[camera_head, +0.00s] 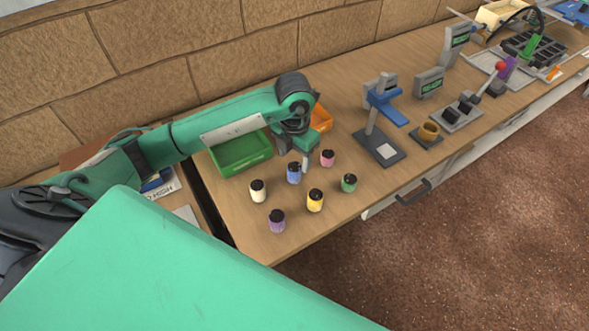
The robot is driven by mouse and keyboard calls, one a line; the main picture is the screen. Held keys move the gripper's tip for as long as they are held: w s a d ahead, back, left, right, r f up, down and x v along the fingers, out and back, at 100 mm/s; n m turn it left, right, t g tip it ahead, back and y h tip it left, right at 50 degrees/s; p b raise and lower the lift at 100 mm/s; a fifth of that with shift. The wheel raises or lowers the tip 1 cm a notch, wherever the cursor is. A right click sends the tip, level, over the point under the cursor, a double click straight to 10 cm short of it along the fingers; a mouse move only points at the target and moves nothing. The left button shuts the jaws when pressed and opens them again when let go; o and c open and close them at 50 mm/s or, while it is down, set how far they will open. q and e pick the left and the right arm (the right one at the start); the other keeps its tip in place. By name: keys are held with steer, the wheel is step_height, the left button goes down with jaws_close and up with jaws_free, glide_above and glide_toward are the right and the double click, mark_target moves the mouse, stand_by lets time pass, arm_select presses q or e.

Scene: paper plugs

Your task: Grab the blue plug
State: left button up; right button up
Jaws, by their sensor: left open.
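The blue plug (293,174), a small cylinder with a black top, stands upright on the wooden table in the head view. My left gripper (304,161) points down right beside it, with a finger at the plug's right side. The gripper is open. I cannot tell whether the finger touches the plug or whether the plug is between the fingers. My right gripper is not in view.
Around it stand a pink plug (327,159), green plug (349,184), yellow plug (315,201), white plug (258,191) and purple plug (277,221). A green bin (229,168) and orange bin (322,118) are behind. A blue-armed stand (379,148) is right.

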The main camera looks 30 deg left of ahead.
mark_target(295, 166)
arm_select(q)
steer(key=shift+w+f, duration=0.1)
steer(key=shift+f, duration=0.55)
steer(key=shift+a+f, duration=0.1)
steer(key=shift+f, duration=0.1)
steer(key=shift+f+p, duration=0.45)
steer(key=shift+f, duration=0.25)
step_height(295, 166, down, 3)
steer(key=shift+w+r+p, duration=0.15)
steer(key=shift+p, duration=0.2)
steer(key=shift+f, duration=0.55)
steer(key=shift+c, duration=1.1)
steer(key=c, duration=0.7)
steer(key=shift+c, duration=0.7)
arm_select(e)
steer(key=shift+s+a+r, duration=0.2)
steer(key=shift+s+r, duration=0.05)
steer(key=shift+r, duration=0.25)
